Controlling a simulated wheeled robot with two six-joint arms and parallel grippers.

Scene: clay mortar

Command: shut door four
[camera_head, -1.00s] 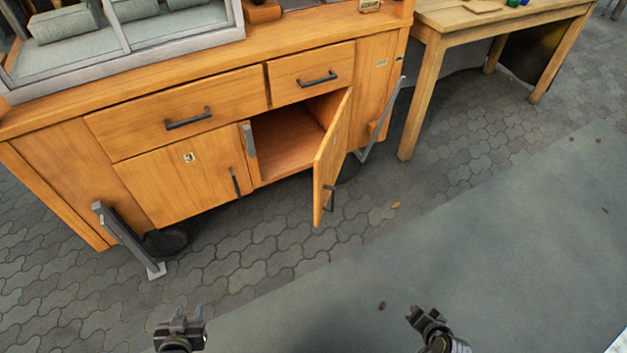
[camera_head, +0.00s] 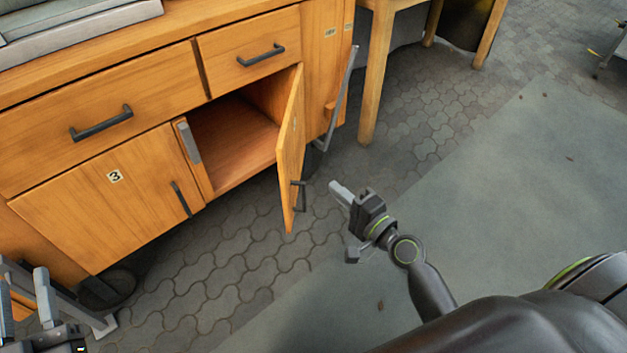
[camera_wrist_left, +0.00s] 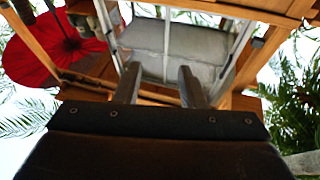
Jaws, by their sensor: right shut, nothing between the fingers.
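The open cabinet door (camera_head: 291,150) stands swung out from the orange wooden cabinet, hinged at its right side, with a dark handle (camera_head: 299,196) low on it. Its number cannot be read from here. The open compartment (camera_head: 232,140) behind it looks empty. My right gripper (camera_head: 336,190) is shut and empty, just right of the door's lower part and apart from it in the picture. My left gripper (camera_head: 25,290) is at the lower left, in front of the cabinet, fingers apart and empty. Its fingers also show apart in the left wrist view (camera_wrist_left: 160,85).
A closed door (camera_head: 110,200) marked 3 is left of the opening. Two drawers with dark handles (camera_head: 100,123) (camera_head: 262,54) are closed above. A grey metal leg (camera_head: 340,100) leans at the cabinet's right end. A wooden table (camera_head: 375,80) stands beyond. The paving in front is clear.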

